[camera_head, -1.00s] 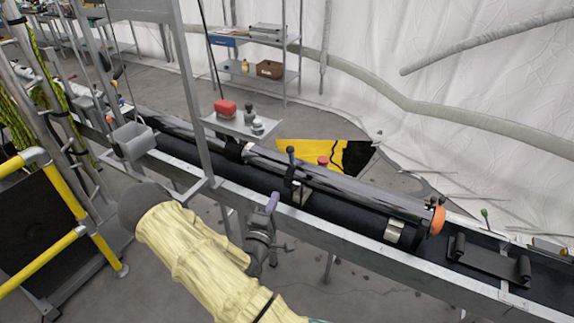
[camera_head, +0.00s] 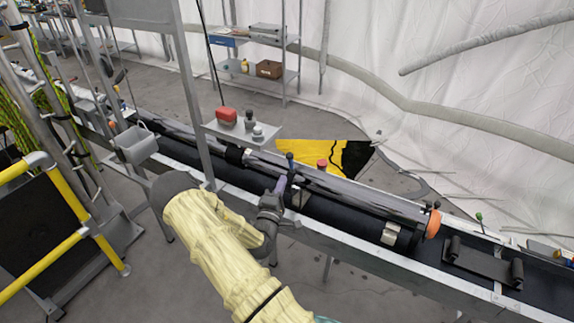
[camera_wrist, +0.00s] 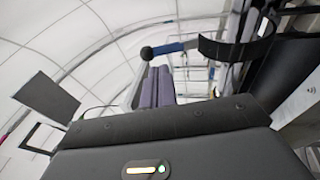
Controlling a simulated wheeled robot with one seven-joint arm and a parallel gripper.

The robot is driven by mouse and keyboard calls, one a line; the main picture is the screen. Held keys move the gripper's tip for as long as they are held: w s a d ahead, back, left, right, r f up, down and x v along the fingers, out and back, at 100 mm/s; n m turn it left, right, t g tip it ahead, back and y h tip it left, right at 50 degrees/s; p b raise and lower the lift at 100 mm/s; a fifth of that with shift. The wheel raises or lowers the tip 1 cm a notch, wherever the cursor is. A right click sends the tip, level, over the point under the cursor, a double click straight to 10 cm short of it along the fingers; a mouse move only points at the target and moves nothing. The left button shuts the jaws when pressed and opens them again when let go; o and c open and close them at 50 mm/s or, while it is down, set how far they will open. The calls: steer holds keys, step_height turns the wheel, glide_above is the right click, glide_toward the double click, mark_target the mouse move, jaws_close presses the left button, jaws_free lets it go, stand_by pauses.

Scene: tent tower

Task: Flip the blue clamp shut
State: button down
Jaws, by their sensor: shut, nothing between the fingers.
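The blue clamp (camera_head: 291,163) is on the long dark tube, its short lever standing up with a dark ball at the top. In the wrist view its blue lever (camera_wrist: 170,47) lies across the picture, ball end left, joined to a dark curved band that stands open. My gripper (camera_head: 281,185) is shut and empty, just in front of and below the lever. Its purple fingers (camera_wrist: 158,86) point at the lever in the wrist view; I cannot tell whether they touch it.
A small shelf (camera_head: 240,132) with a red object stands left of the clamp, beside a grey upright post (camera_head: 190,95). A yellow railing (camera_head: 55,260) is at far left.

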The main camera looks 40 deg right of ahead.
mark_target(290, 162)
steer(key=p+x, duration=0.1)
steer(key=x, duration=0.1)
steer(key=p+x, duration=0.1)
steer(key=x, duration=0.1)
steer(key=shift+d+r, duration=0.2)
steer(key=shift+r, duration=0.1)
steer(key=shift+w+d+p, duration=0.45)
steer(key=shift+w+d, duration=0.1)
steer(key=shift+d, duration=0.1)
steer(key=shift+w+d, duration=0.15)
